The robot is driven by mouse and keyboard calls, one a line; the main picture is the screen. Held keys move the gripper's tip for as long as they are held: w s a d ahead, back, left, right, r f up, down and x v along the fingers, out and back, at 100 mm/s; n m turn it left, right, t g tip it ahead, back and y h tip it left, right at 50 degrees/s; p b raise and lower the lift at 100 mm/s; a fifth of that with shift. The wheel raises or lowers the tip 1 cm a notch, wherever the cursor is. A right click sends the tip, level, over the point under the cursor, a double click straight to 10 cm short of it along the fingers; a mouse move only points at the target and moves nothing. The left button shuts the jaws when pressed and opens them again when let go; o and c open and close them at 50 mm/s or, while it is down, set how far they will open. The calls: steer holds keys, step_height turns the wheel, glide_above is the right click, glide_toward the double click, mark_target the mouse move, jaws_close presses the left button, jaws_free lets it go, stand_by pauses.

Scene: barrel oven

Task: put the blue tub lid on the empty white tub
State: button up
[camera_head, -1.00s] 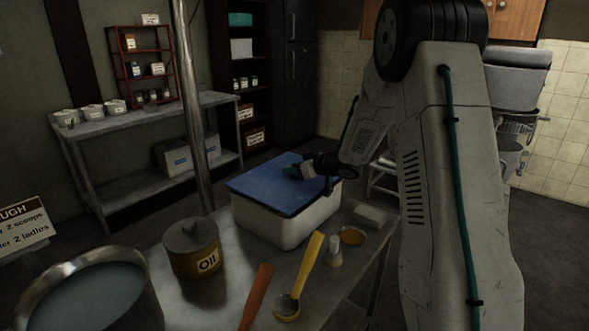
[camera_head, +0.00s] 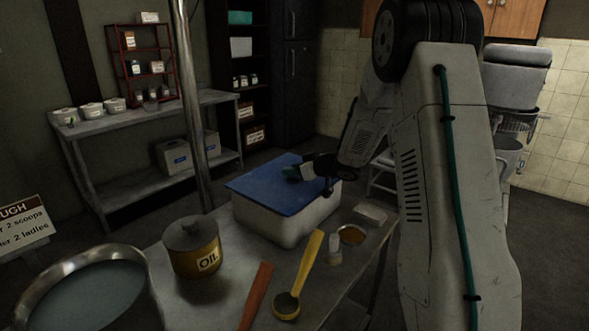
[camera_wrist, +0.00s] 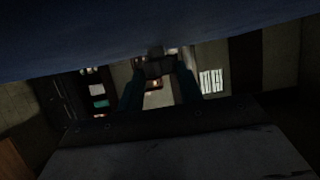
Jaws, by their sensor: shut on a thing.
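The blue tub lid (camera_head: 268,184) lies flat over the top of the white tub (camera_head: 286,222) on the metal table. The lid looks level, and its front edges sit at the tub's rim; I cannot tell whether it is fully seated. My gripper (camera_head: 293,174) is at the lid's far right part, shut on it, with the arm reaching in from the right. In the wrist view the lid (camera_wrist: 120,30) fills the top as a dark blue band, with the gripper (camera_wrist: 158,65) just under it. The tub's inside is hidden.
An oil can (camera_head: 193,250), a metal pot of liquid (camera_head: 90,290), a yellow ladle (camera_head: 310,262) and a red-handled tool (camera_head: 256,297) stand or lie nearby on the table (camera_head: 235,285). A small bowl (camera_head: 351,235) and white block (camera_head: 371,213) are right of the tub.

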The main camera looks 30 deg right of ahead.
steer(key=o, duration=1.3)
steer(key=shift+c, duration=0.2)
steer(key=shift+s, duration=0.1)
steer(key=v, duration=0.7)
steer(key=shift+s+d+r, duration=0.15)
steer(key=shift+s+d, duration=0.05)
steer(key=shift+s, duration=0.05)
steer(key=shift+r, duration=0.3)
steer(key=s+a+r+m+g+h, duration=0.3)
steer(key=s+r+m+h, duration=0.1)
steer(key=s+r+h, duration=0.6)
steer(key=s+a+g+y, duration=0.1)
steer(key=s+a, duration=0.4)
steer(key=s, duration=0.5)
steer(key=s+a+f+g+y, duration=0.1)
steer(key=s+a+g, duration=0.3)
steer(key=s, duration=0.6)
steer(key=s+a+g+y, duration=0.3)
steer(key=s+a, duration=0.4)
steer(key=s, duration=0.3)
steer(key=shift+f, duration=0.4)
